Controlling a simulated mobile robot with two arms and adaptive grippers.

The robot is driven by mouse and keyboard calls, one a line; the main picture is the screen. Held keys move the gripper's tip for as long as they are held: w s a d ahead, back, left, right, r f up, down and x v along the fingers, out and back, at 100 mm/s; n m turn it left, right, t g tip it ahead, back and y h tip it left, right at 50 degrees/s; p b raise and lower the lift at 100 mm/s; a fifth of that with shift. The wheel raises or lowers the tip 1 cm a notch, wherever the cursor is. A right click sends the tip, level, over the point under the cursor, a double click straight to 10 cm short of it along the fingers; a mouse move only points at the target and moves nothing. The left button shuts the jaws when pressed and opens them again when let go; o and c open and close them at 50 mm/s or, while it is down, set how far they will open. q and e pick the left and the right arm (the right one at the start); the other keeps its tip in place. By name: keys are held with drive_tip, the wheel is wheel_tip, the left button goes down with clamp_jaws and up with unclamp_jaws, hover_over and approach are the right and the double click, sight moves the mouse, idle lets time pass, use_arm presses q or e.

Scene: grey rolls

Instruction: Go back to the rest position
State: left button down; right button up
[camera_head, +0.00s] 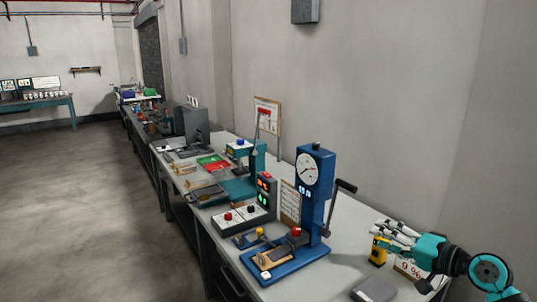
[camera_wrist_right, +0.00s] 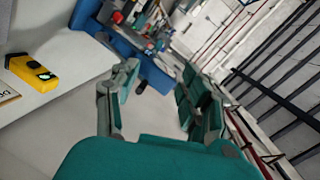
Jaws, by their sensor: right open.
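My right gripper (camera_head: 392,236) is at the lower right of the head view, over the right part of the workbench. Its fingers are spread and nothing is between them. In the right wrist view the open fingers (camera_wrist_right: 160,92) stand apart with a gap between them. My left gripper is not in view. A yellow device (camera_head: 378,250) is by the right gripper's fingers in the head view; in the wrist view it (camera_wrist_right: 32,72) lies to the left, apart from the fingers.
A blue press with a dial (camera_head: 316,190) stands on the long workbench (camera_head: 345,262), left of my right gripper. A control box (camera_head: 240,217) and other equipment continue along the wall. A dark flat object (camera_head: 374,290) lies near the front. Floor (camera_head: 90,200) at left is clear.

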drive_tip(key=s+a+f+n+g+h, duration=0.25)
drive_tip(key=s+a+f, duration=0.25)
drive_tip(key=s+f, duration=0.5)
drive_tip(key=s+a+f+n+g+h, duration=0.1)
drive_tip(key=s+a+f+n+g, duration=0.3)
drive_tip(key=s+f, duration=0.6)
drive_tip(key=s+d+f+n+g+h, duration=0.1)
drive_tip(key=s+f+h, duration=0.2)
drive_tip(key=s, duration=0.6)
drive_tip(key=s+d+f+n+g+h, duration=0.1)
drive_tip(key=s+f+g+h, duration=0.15)
drive_tip(key=s, duration=0.55)
drive_tip(key=s+d+f+b+x, duration=0.1)
drive_tip(key=s+b+x, duration=0.15)
drive_tip(key=x, duration=1.25)
drive_tip(key=s+d+f+b+x, duration=0.15)
drive_tip(key=s+x, duration=0.25)
drive_tip(key=x, duration=1)
use_arm(q)
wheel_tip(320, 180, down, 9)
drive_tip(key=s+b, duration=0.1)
drive_tip(key=b, duration=0.3)
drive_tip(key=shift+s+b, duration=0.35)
use_arm(e)
drive_tip(key=s+d+f+g, duration=0.1)
drive_tip(key=s+d+f, duration=0.1)
drive_tip(key=s+f, duration=1.6)
wheel_tip(320, 180, down, 3)
drive_tip(key=shift+f+g+h, duration=0.15)
drive_tip(key=shift+g+h, duration=0.15)
